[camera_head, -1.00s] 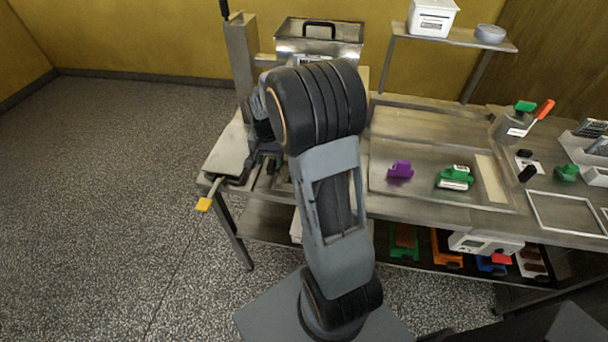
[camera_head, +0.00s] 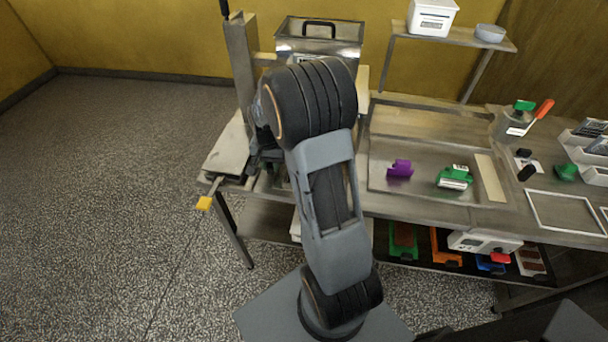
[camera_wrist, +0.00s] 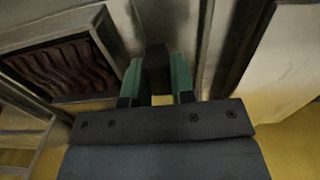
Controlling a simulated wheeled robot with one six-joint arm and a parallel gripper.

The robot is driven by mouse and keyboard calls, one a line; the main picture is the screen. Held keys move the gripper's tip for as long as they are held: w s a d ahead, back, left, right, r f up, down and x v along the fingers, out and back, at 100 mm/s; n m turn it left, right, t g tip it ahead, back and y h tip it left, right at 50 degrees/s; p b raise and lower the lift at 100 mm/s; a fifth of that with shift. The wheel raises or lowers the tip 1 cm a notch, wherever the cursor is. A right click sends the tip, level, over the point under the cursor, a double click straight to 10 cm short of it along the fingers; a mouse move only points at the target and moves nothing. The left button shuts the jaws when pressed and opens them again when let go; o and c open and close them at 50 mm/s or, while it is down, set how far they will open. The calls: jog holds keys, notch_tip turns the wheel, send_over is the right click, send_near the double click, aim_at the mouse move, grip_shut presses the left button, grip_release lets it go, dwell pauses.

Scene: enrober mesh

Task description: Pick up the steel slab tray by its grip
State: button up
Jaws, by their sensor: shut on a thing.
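In the wrist view my gripper (camera_wrist: 156,88) has two green-faced fingers shut on a dark block-like grip (camera_wrist: 157,62). To its left is a metal-rimmed tray (camera_wrist: 106,24) with a dark brown, wavy surface inside, which looks like the slab tray. The join between grip and tray is not clear, and I cannot tell whether the tray is lifted. In the head view my arm covers most of this spot, and the tray cannot be made out.
A steel plate (camera_head: 228,150) with a yellow-ended lever (camera_head: 204,203) lies at the bench's left end, beside an upright post (camera_head: 242,65). A steel box (camera_head: 345,42) stands behind my arm. A purple piece (camera_head: 400,168) and a green piece (camera_head: 455,177) sit on the bench to the right.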

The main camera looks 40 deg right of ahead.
jog(key=shift+c, duration=0.7)
grip_shut()
jog(key=shift+r, duration=0.15)
